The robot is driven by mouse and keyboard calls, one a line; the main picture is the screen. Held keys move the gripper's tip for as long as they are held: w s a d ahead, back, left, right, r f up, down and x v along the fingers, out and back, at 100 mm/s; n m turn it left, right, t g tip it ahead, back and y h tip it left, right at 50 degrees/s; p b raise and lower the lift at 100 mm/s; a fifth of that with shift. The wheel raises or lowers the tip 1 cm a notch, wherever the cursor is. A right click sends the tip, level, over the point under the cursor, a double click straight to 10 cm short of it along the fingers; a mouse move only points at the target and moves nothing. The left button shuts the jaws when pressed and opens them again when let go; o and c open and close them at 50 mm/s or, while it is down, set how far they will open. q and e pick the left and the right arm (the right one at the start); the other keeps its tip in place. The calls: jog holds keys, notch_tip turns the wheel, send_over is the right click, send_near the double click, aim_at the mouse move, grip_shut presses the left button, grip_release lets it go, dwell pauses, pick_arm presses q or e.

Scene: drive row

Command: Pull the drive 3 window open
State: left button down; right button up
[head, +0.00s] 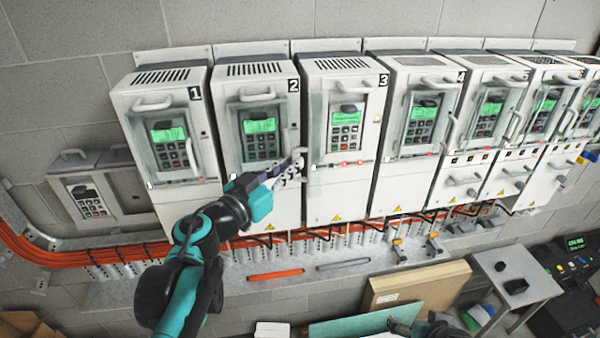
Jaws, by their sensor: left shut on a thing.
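Drive 3 (345,197) is the third white cabinet from the left, with a "3" at its upper right. My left gripper (292,168) is at the lower left edge of this window, between drives 2 and 3. It is shut on the pale upright handle (300,154) there; the fingers hide part of it. How far the window stands open is hard to tell. My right gripper (399,326) is low at the bottom edge, away from the drives, and its jaws are unclear.
Drive 2 (270,205) stands close on the left, drive 4 (405,190) on the right. Orange cables (60,243) and terminals run below. A cardboard box (418,287), a teal panel (350,324) and a grey side table (515,265) are lower right.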

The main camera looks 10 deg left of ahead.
pick_arm(q)
jog(key=a+h, duration=0.1)
jog(key=w+a+m+g+h+b, duration=0.1)
jog(key=a+m, duration=0.1)
jog(key=shift+w+a+g+h+b, duration=0.25)
jog(key=shift+a+g+h+b, duration=0.05)
jog(key=shift+h+b, duration=0.1)
jog(key=shift+a, duration=0.1)
jog(key=c, duration=1.7)
grip_release()
jog(key=shift+o, duration=0.4)
jog(key=shift+w+a, duration=0.1)
jog(key=shift+a, duration=0.1)
jog(key=shift+a, duration=0.1)
